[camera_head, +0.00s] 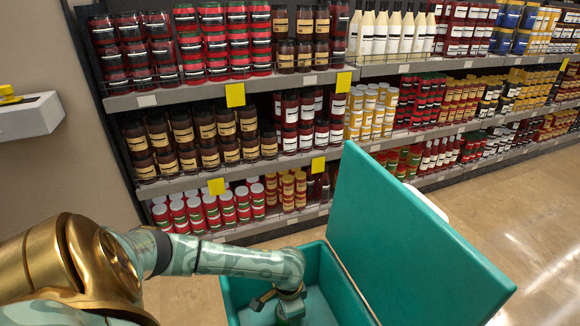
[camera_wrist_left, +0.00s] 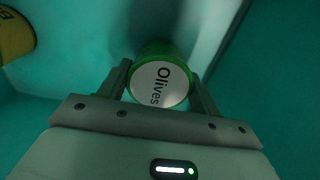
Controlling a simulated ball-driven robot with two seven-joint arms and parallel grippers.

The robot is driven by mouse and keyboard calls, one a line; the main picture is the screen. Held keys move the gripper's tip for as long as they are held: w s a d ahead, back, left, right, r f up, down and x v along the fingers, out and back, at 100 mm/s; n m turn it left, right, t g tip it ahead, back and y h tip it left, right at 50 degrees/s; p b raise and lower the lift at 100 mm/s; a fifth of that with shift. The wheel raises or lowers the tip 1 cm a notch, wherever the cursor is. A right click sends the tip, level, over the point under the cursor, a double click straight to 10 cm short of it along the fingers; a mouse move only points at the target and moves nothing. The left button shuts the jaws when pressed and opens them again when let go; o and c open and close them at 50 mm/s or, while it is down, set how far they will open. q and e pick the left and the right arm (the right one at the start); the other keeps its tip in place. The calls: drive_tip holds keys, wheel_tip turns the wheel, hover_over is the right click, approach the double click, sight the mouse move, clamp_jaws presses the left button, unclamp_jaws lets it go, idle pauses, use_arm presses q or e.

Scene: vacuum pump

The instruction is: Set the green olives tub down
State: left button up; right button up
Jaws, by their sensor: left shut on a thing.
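The green olives tub (camera_wrist_left: 160,84) shows its white round "Olives" lid in the left wrist view. My left gripper (camera_wrist_left: 162,90) is shut on it, with one finger on each side. In the head view my left arm reaches down into the teal box (camera_head: 240,290), and the left gripper (camera_head: 290,306) is inside it. I cannot tell whether the tub touches the box floor. My right gripper is not in view.
The teal box's large lid (camera_head: 405,245) stands open on the right. A yellow-labelled thing (camera_wrist_left: 14,38) lies in the box at the upper left of the left wrist view. Store shelves (camera_head: 240,85) full of jars stand behind. The floor (camera_head: 510,200) at right is clear.

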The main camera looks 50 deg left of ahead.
use_arm(q)
drive_tip(key=o, duration=1.2)
drive_tip(key=shift+f, duration=0.1)
drive_tip(key=shift+c, duration=0.2)
drive_tip(key=shift+r, duration=0.3)
wheel_tip(320, 180, up, 12)
drive_tip(key=p, duration=0.7)
drive_tip(key=shift+f, duration=0.2)
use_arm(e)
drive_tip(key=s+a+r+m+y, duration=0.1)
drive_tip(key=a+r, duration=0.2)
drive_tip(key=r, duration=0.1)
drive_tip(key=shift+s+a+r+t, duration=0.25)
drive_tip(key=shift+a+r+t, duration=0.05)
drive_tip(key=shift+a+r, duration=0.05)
